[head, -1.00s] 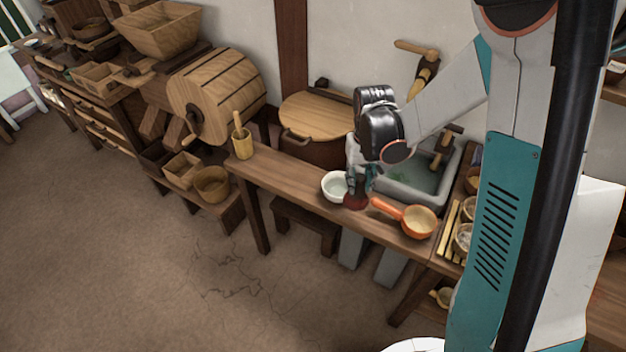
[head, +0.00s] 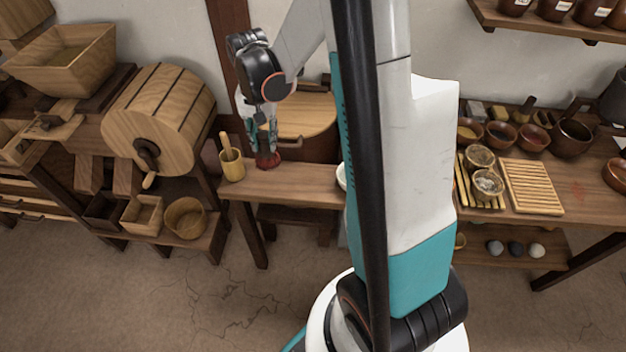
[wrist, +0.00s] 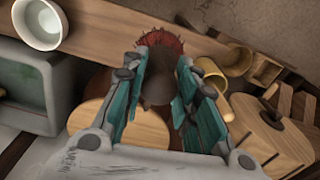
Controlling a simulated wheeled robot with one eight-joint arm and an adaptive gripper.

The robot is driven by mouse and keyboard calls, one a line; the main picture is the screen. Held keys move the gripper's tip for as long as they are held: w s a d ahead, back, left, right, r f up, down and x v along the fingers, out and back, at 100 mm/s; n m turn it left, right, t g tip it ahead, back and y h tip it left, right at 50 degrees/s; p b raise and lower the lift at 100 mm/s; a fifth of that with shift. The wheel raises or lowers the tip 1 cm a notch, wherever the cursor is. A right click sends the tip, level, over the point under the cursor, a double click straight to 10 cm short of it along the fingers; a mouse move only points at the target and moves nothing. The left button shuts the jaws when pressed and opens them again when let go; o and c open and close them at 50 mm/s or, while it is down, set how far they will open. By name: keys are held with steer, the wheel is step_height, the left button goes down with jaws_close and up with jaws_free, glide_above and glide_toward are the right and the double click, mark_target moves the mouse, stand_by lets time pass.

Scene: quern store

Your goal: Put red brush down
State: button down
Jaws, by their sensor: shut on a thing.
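The red brush (head: 267,160) is in my gripper (head: 263,140), in the head view just right of the yellow mug on the wooden bench (head: 300,181). Its dark red bristle end points down at the bench top; I cannot tell whether it touches the wood. In the wrist view the red bristles (wrist: 160,42) show beyond the fingertips of my gripper (wrist: 160,72), with a dark round part between the teal fingers. The fingers hide the rest of the brush.
A yellow mug (head: 232,164) with a stick in it stands close on the left. A white bowl (wrist: 40,22) stands farther along the bench, partly hidden by my arm in the head view. A lidded tub (head: 305,118) is behind. Bare bench lies right of the brush.

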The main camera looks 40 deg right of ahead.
steer(key=s+d+r+m, duration=0.3)
steer(key=s+d+m, duration=0.1)
steer(key=d+m, duration=0.15)
steer(key=s+d+r+m, duration=0.3)
steer(key=d+m, duration=0.2)
steer(key=d, duration=0.2)
step_height(320, 180, down, 20)
steer(key=b, duration=0.7)
steer(key=shift+s+d+r, duration=0.2)
steer(key=shift+d, duration=0.05)
steer(key=shift+f, duration=0.15)
steer(key=c, duration=1.3)
jaws_free()
step_height(320, 180, up, 12)
steer(key=p, duration=0.4)
